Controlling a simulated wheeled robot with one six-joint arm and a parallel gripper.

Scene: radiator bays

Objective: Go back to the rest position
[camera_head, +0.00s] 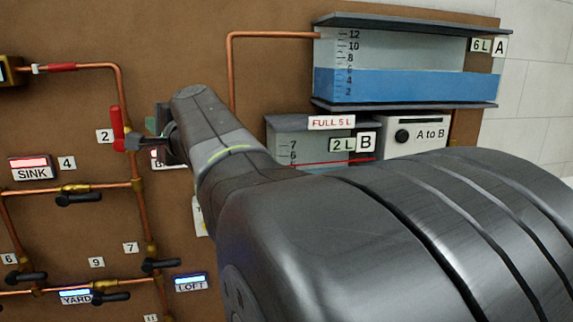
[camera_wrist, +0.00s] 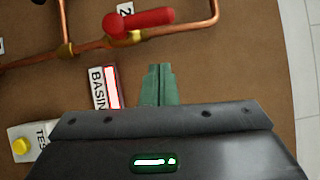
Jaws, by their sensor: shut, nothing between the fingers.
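My gripper (camera_wrist: 159,84) shows in the wrist view as a pair of green fingers closed together, with nothing between them. In the head view my arm reaches from the lower right up to the board, and my gripper (camera_head: 150,127) is near the red valve handle (camera_head: 117,128) labelled 2. In the wrist view that red handle (camera_wrist: 140,20) lies above and apart from the fingertips, on the copper pipe. The BASIN label (camera_wrist: 103,88) is just left of the fingers. In the head view my gripper and arm mostly hide this label.
A brown board (camera_head: 190,50) carries copper pipes, black valve handles (camera_head: 78,198) and SINK (camera_head: 31,170), YARD (camera_head: 76,297) and LOFT (camera_head: 191,283) signs. Tank A (camera_head: 390,85) holds blue water at upper right. Tank B (camera_head: 290,135) is below, partly hidden by my arm.

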